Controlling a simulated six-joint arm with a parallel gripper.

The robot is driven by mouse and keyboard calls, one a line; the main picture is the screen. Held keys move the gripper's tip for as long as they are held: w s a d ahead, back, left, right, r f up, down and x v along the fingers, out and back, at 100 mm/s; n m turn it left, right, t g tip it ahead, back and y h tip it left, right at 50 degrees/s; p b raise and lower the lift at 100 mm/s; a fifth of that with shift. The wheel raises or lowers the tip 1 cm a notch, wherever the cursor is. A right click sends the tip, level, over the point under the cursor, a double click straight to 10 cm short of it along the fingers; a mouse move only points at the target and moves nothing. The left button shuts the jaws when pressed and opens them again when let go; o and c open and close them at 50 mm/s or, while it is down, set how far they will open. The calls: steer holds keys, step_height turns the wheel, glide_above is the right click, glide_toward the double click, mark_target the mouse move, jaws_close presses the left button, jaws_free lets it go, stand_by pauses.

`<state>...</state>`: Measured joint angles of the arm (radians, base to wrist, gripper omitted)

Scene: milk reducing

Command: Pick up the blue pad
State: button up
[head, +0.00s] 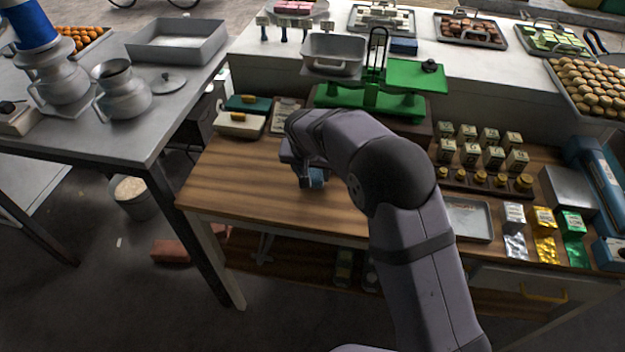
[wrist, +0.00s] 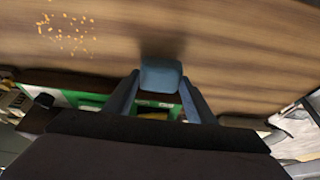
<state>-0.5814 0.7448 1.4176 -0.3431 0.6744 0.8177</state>
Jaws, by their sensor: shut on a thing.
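The blue pad (wrist: 161,76) is a small, rounded blue block between the two fingers of my gripper (wrist: 160,92) in the wrist view. My gripper is shut on it, with one finger on each side. In the head view the pad (head: 317,177) shows as a small blue patch under my gripper (head: 308,182), over the wooden table. My wrist hides part of it there. I cannot tell whether the pad touches the table.
The wooden table (head: 245,180) is bare to the left of my gripper. A green scale (head: 370,100) stands behind my arm. Weights (head: 480,178), small boxes and a metal tray (head: 468,220) are to the right. Orange crumbs (wrist: 68,35) lie on the wood.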

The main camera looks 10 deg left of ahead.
mark_target(313, 175)
step_height(313, 175, up, 7)
steer(key=shift+r+b, duration=0.15)
steer(key=shift+b, duration=0.75)
steer(key=shift+o, duration=0.5)
steer(key=shift+d, duration=0.1)
